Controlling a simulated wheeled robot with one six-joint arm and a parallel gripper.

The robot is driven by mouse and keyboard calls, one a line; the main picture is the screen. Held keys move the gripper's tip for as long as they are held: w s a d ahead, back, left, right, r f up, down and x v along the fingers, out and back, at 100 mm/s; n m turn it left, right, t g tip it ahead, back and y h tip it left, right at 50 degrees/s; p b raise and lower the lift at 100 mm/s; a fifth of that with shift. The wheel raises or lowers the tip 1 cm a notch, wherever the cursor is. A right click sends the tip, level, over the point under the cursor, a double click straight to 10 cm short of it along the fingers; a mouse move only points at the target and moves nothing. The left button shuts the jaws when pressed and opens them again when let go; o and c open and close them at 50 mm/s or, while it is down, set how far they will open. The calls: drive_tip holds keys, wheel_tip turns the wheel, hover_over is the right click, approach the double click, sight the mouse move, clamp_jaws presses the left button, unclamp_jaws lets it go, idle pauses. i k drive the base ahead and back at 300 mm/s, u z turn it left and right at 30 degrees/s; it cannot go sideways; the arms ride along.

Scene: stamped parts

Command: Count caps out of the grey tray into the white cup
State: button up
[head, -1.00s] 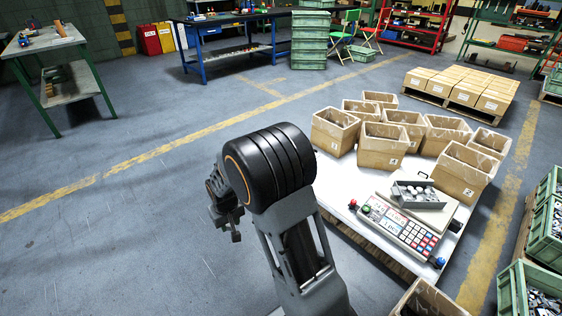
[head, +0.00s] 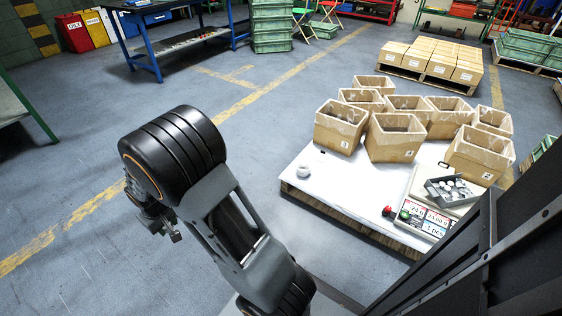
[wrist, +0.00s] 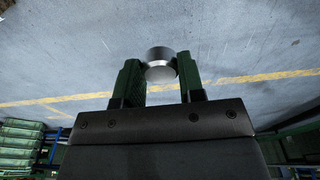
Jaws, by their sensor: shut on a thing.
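The grey tray (head: 432,192) with several pale round caps (head: 447,184) in it sits on a scale at the right of the white table in the head view. The small white cup (head: 303,172) stands alone near the table's left corner. My gripper (wrist: 160,72) is shut on a round metallic cap (wrist: 160,56), held between the green fingertips in the wrist view. In the head view my gripper (head: 168,232) hangs over the floor, left of the table and away from cup and tray. The held cap is not clear there.
Several open cardboard boxes (head: 394,139) crowd the table's back. The white tabletop (head: 345,190) around the cup is clear. A blue workbench (head: 180,42) stands far behind.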

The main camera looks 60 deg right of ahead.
sight(302, 172)
drive_tip(key=z, duration=0.45)
drive_tip(key=i, duration=1)
drive_tip(key=z, duration=1.5)
drive_tip(key=i, duration=0.65)
drive_tip(key=z, duration=0.7)
